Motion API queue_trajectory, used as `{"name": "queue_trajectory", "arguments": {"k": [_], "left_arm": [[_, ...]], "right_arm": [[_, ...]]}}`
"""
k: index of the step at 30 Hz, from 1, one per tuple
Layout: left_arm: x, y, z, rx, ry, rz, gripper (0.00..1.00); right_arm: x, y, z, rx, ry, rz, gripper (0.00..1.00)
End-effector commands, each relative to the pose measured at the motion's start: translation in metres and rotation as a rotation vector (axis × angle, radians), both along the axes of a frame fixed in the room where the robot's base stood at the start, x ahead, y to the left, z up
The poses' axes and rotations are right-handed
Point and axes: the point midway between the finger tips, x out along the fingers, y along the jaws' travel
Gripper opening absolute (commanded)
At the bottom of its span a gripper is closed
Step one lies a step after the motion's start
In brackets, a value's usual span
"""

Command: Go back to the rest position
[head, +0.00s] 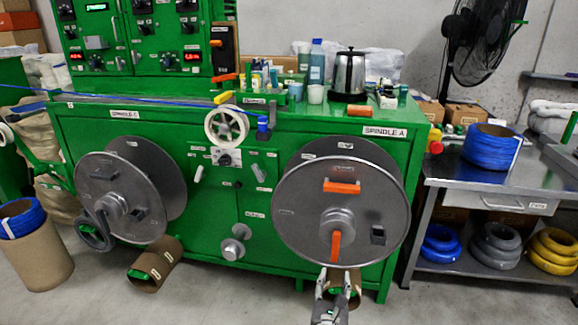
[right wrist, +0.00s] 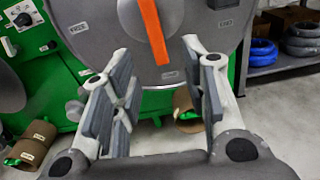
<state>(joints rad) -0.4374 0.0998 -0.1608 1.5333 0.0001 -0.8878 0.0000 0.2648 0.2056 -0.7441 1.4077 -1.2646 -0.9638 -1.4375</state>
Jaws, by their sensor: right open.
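My right gripper (head: 335,284) is at the bottom of the head view, below the right-hand reel (head: 300,225) marked Spindle A. In the right wrist view my right gripper (right wrist: 158,62) has its fingers spread apart with nothing between them. The reel disc (right wrist: 185,55) and its orange handle (right wrist: 153,30) show beyond the fingertips, and I see no contact. A thin blue cable (head: 150,100) runs from the left edge across the top of the green machine to near the small white wheel (head: 226,125). My left gripper is not in view.
The green machine (head: 235,200) fills the middle, with the left reel (head: 130,190) on its front. A cardboard tube (head: 155,265) lies on the floor. A steel table (head: 490,180) at right holds a blue coil (head: 492,148). A tall tube (head: 38,262) stands at left.

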Motion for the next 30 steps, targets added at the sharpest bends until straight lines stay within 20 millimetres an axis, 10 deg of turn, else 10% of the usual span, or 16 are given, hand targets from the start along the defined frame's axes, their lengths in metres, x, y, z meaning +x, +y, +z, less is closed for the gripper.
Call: {"name": "queue_trajectory", "arguments": {"k": [5, 15, 25, 30], "left_arm": [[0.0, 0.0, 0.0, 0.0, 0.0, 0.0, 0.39], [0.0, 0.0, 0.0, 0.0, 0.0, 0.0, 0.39], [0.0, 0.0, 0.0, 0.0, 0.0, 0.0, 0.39], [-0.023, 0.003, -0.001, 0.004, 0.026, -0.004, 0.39]], "right_arm": [[-0.044, -0.026, -0.084, 0.435, 0.137, -0.138, 0.41], [-0.222, -0.055, -0.258, 1.548, 0.236, -0.887, 0.41], [-0.373, -0.05, -0.319, 2.133, -0.074, -1.738, 0.41], [-0.395, -0.053, -0.319, 2.132, -0.092, -1.792, 0.41]]}}
